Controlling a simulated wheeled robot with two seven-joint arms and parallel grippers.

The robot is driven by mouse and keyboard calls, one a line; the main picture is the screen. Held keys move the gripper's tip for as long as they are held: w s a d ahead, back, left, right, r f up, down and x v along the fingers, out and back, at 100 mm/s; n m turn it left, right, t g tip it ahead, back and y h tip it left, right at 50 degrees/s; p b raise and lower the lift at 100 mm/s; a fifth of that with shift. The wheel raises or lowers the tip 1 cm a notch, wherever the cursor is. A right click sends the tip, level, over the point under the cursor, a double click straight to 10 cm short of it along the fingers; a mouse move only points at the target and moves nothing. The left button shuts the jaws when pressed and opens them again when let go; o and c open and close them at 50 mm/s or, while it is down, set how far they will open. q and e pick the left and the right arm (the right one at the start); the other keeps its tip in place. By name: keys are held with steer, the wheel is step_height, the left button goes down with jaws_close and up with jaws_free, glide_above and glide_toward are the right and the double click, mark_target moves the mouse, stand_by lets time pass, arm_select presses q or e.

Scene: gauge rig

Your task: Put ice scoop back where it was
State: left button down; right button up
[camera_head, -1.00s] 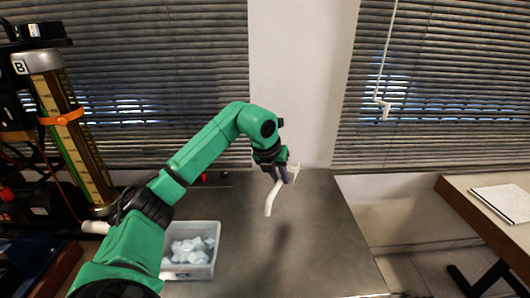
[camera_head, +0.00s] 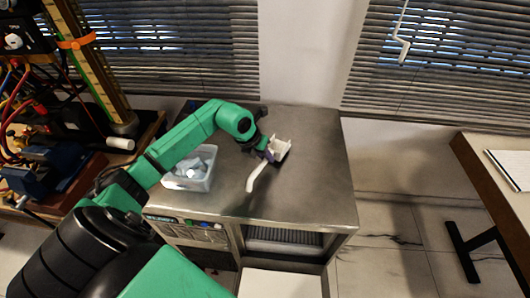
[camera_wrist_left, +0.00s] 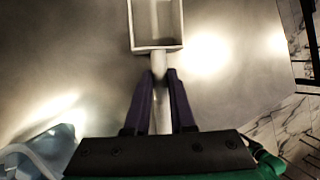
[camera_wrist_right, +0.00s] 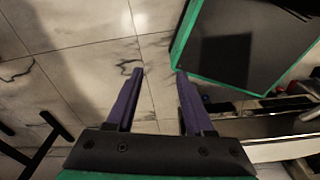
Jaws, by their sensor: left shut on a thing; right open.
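The white ice scoop (camera_head: 279,150) is in my left gripper (camera_head: 266,156), over the metal counter top (camera_head: 310,190). In the left wrist view the purple fingers (camera_wrist_left: 161,75) are shut around the scoop's handle near its pan (camera_wrist_left: 156,25), with the pan pointing away from the wrist. In the head view the handle slants down and left. I cannot tell how high it is above the counter. A clear bin of ice (camera_head: 190,180) stands left of the scoop. My right gripper (camera_wrist_right: 158,74) is open and empty above the tiled floor, and is not in the head view.
The machine with the gauge column (camera_head: 95,65) stands at the left. An open bay (camera_head: 285,240) shows in the counter's front. A side table with a notebook (camera_head: 515,168) is at the right. The counter's right part is clear.

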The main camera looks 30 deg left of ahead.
arm_select(q)
steer(key=shift+f, duration=0.35)
steer(key=shift+a, duration=0.2)
steer(key=shift+d+f, duration=0.1)
steer(key=shift+f, duration=0.05)
steer(key=shift+f+b, duration=0.5)
steer(key=shift+b, duration=0.1)
steer(key=c, duration=0.7)
jaws_free()
